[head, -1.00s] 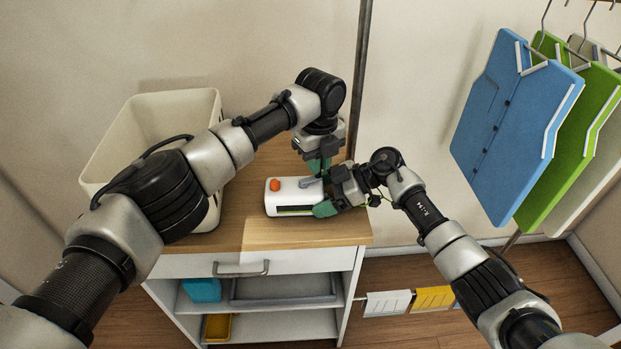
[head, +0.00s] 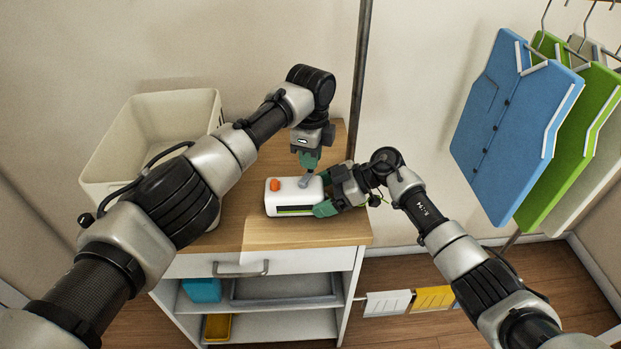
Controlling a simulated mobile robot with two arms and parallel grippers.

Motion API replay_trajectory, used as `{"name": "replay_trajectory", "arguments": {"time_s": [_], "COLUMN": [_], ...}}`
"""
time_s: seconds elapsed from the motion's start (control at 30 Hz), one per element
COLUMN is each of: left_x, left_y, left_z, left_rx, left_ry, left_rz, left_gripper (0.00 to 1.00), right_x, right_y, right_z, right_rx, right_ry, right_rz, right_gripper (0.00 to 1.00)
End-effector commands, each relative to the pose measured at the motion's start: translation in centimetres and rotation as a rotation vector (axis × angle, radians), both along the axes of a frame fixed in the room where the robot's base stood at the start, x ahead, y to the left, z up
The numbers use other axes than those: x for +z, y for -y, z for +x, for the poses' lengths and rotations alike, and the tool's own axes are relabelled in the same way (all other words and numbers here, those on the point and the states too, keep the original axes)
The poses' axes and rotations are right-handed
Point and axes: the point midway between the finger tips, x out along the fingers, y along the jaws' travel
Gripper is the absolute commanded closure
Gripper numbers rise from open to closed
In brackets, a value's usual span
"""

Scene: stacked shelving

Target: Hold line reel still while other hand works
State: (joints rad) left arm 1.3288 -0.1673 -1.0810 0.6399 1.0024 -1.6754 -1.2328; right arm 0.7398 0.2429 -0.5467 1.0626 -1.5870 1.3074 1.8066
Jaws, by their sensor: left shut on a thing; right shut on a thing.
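The line reel (head: 290,197) is a white box with an orange knob on its left part, a dark slot along its front and a small grey lever (head: 306,181) on top. It lies on the wooden top of a cabinet. My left gripper (head: 308,170) points down from above and is shut on the grey lever. My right gripper (head: 324,196) comes in from the right, with green fingers shut on the right end of the reel's body. The gripped end is partly hidden by the fingers.
A cream bin (head: 104,162) stands left of the reel, partly behind my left arm. The wooden top (head: 262,232) is clear in front of the reel. A drawer with a grey handle (head: 240,273) and open shelves lie below. Shirt-shaped boards (head: 512,120) hang at the right.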

Motion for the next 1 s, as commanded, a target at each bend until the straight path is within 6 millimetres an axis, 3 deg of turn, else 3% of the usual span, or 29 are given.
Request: {"name": "replay_trajectory", "arguments": {"time_s": [0.27,0.5,0.87,1.0], "left_x": [0.0,0.0,0.1,0.0], "left_y": [-0.1,-1.1,-1.3,-1.8], "left_z": [0.1,0.4,0.5,0.5], "left_rx": [0.030,0.304,0.367,0.511], "left_ry": [0.000,-0.001,0.000,-0.001], "left_rz": [0.000,0.000,0.001,0.000], "left_gripper": [0.97,0.97,0.97,0.97], "right_x": [-0.1,-0.1,-0.1,-0.1], "right_y": [0.1,0.1,0.1,0.1], "right_z": [0.0,0.0,0.0,0.0], "right_rx": [-0.002,-0.003,-0.003,-0.003], "right_ry": [-0.001,-0.002,-0.002,-0.002], "right_rz": [-0.001,-0.002,-0.002,-0.002], "right_gripper": [0.34,0.34,0.34,0.34]}}
